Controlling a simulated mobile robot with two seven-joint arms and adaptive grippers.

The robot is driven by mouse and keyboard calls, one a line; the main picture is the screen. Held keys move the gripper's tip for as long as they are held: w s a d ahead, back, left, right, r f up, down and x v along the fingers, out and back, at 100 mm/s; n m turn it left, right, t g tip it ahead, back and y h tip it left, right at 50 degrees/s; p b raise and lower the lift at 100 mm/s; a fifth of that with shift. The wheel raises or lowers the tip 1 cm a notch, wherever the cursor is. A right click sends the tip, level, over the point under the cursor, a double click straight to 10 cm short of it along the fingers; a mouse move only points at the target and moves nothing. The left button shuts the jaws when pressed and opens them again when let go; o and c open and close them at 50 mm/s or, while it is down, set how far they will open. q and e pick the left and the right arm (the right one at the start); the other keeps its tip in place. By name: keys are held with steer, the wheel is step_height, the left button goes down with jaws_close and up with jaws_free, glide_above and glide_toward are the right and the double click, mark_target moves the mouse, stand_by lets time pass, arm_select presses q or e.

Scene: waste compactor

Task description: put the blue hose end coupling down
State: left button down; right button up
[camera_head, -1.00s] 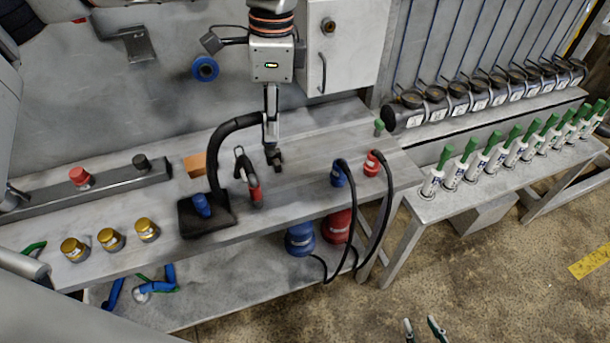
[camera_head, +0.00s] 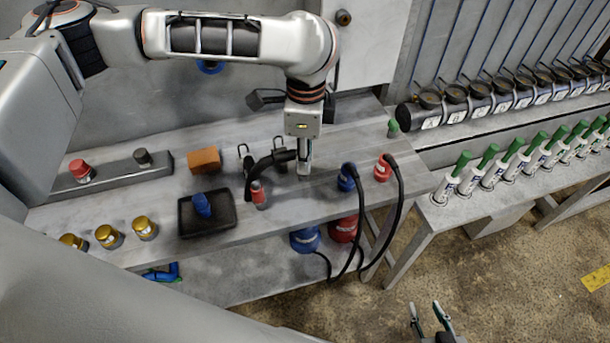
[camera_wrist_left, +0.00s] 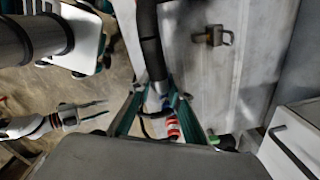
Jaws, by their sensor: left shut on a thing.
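My left gripper (camera_head: 304,168) points down over the middle of the workbench (camera_head: 330,135), shut on the blue hose end coupling. In the left wrist view a pale bluish part of the coupling (camera_wrist_left: 153,103) shows between the fingers; the rest is mostly hidden. A thick black hose (camera_head: 270,160) runs from the gripper to the left and bends down; it also shows in the left wrist view (camera_wrist_left: 150,40). I cannot tell whether the coupling touches the bench. My right gripper (camera_head: 431,320) is open and empty over the floor at the bottom.
A black tray (camera_head: 232,222) with a blue piece (camera_head: 202,204) is left of the gripper. Blue (camera_head: 347,178) and red (camera_head: 383,168) hose fittings stand to the right. An orange block (camera_head: 204,160) lies behind the tray.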

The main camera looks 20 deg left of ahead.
mark_target(305, 181)
arm_select(q)
step_height(305, 181, down, 3)
steer(key=shift+r, duration=0.1)
steer(key=shift+f, duration=2)
steer(key=c, duration=1.8)
jaws_free()
steer(key=shift+c, duration=0.2)
step_height(305, 181, up, 11)
steer(key=shift+s+d+f, duration=0.1)
steer(key=shift+s+f, duration=0.05)
steer(key=shift+r, duration=0.7)
